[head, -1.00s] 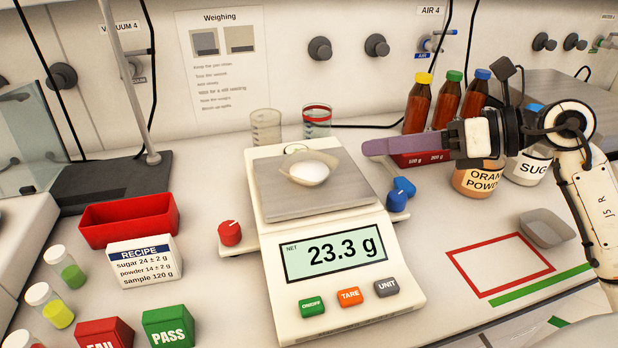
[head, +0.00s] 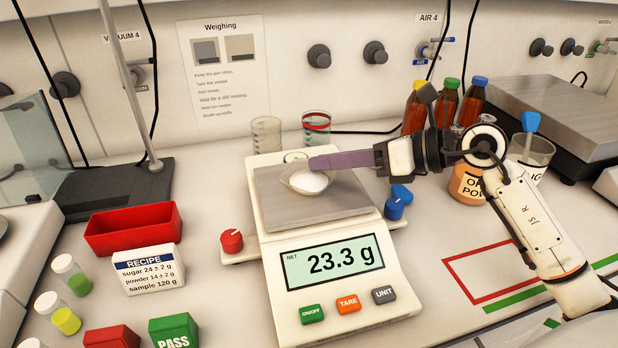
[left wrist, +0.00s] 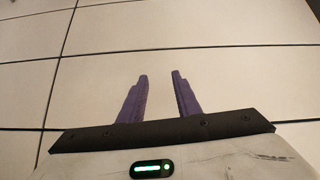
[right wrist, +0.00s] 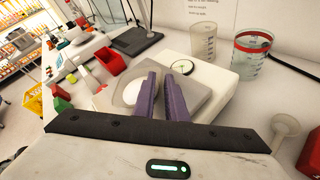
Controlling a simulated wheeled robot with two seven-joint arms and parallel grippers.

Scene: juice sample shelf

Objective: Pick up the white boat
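The white boat (head: 302,181) is a shallow tray with white powder, on the pan (head: 346,197) of the weighing scale. It also shows in the right wrist view (right wrist: 131,92), left of the fingers. My right gripper (head: 313,163) reaches in from the right, its purple fingertips at the boat's far right rim. In the right wrist view (right wrist: 162,74) the fingers are close together with a narrow gap. Whether the rim is between them is hard to tell. The display (head: 335,262) reads 23.3 g. My left gripper (left wrist: 160,78) is open and empty before pale panels.
A beaker (head: 266,134) and a red-banded glass (head: 316,127) stand behind the scale. Brown bottles (head: 444,103) and an orange powder jar (head: 466,184) are near the right arm. A red bin (head: 133,228) and recipe block (head: 149,269) are left. The red-outlined area (head: 483,273) looks clear.

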